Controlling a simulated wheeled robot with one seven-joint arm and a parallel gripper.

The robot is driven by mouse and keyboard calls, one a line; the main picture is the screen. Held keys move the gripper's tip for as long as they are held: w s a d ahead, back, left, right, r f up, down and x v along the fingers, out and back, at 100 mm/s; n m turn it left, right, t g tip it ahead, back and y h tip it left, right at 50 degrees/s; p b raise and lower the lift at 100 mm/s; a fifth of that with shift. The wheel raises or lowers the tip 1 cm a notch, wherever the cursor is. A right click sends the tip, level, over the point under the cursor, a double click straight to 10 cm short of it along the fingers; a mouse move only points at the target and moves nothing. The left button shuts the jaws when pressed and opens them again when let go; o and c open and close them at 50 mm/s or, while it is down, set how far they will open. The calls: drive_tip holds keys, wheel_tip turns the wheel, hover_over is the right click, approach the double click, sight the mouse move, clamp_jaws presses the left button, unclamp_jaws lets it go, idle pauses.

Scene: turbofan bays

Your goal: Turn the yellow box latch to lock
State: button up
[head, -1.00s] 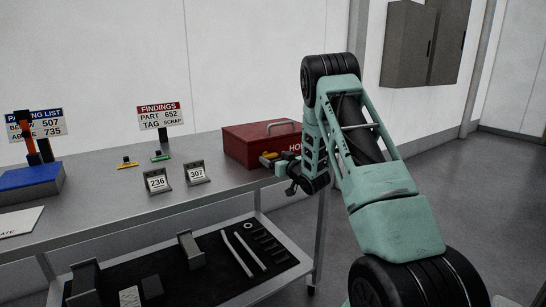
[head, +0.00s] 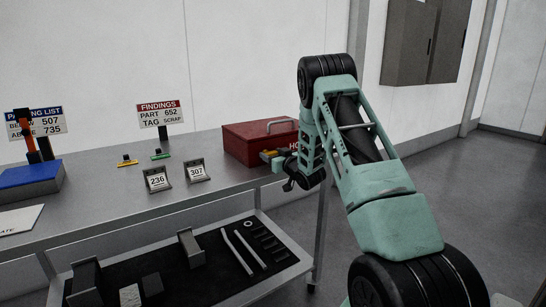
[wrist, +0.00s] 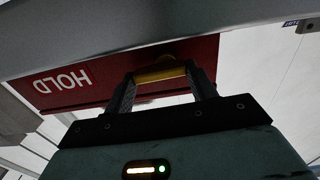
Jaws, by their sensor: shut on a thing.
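The red box (head: 250,149) stands at the right end of the metal bench, with a grey handle on its lid. The wrist view shows its front face (wrist: 75,82) with the word HOLD upside down. The yellow latch (wrist: 160,74) is on that front face, and its bar lies between my two fingertips. My gripper (wrist: 163,84) is shut on the yellow latch. In the head view the latch (head: 268,153) is partly hidden by my gripper (head: 275,158). Whether the latch is at its locked mark cannot be seen.
On the bench (head: 105,185) are number stands reading 236 (head: 158,179) and 307 (head: 197,170), small yellow (head: 127,162) and green (head: 160,155) items, a FINDINGS sign (head: 161,113) and a blue box (head: 28,181). A lower shelf holds several tools.

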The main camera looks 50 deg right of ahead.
drive_tip(key=n+b, duration=0.4)
drive_tip(key=b, duration=0.1)
drive_tip(key=shift+a+f, duration=0.1)
drive_tip(key=shift+a, duration=0.05)
drive_tip(key=n+b, duration=0.4)
drive_tip(key=shift+w+a+n+b, duration=0.1)
drive_tip(key=shift+a+n+b, duration=0.1)
drive_tip(key=shift+n+b, duration=0.2)
drive_tip(key=n+b, duration=0.5)
drive_tip(key=shift+a+b, duration=0.2)
drive_tip(key=shift+b, duration=0.15)
drive_tip(key=n+b, duration=0.3)
drive_tip(key=shift+a+r+n, duration=0.15)
drive_tip(key=shift+r+n, duration=0.05)
drive_tip(key=shift+n, duration=0.1)
drive_tip(key=shift+b, duration=0.3)
drive_tip(key=shift+n, duration=0.3)
drive_tip(key=o, duration=1)
drive_tip(key=shift+r, duration=0.1)
